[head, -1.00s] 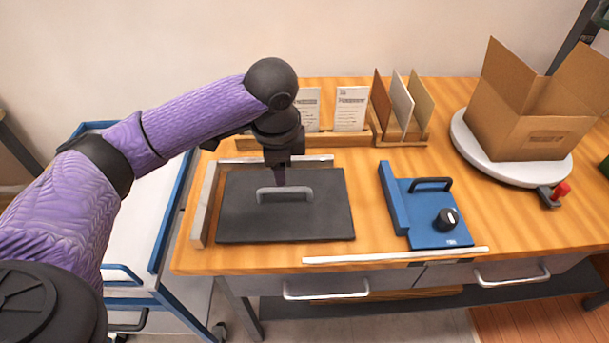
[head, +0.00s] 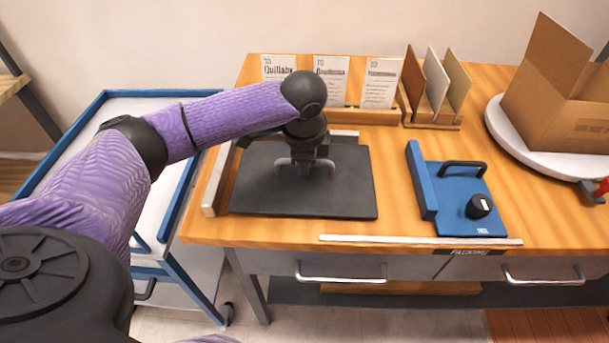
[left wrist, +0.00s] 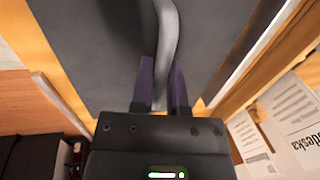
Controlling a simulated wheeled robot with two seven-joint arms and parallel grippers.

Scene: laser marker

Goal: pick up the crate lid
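The crate lid (head: 340,197) is a flat dark grey panel with a light grey bar handle (head: 280,166). It lies level at the left of the wooden table, and whatever is under it is hidden. My left gripper (head: 305,165) points down at the middle of the handle. In the left wrist view, the two purple fingers (left wrist: 162,75) stand close on both sides of the handle (left wrist: 170,25), which fills the narrow gap between them. The lid (left wrist: 95,45) shows behind them. My right gripper is not in view.
Upright cards (head: 331,78) and a rack of thin panels (head: 432,118) stand behind the lid. A blue device (head: 461,200) with a black knob is to its right. An open cardboard box (head: 560,110) sits on a white round plate. A blue-framed cart (head: 105,97) stands left.

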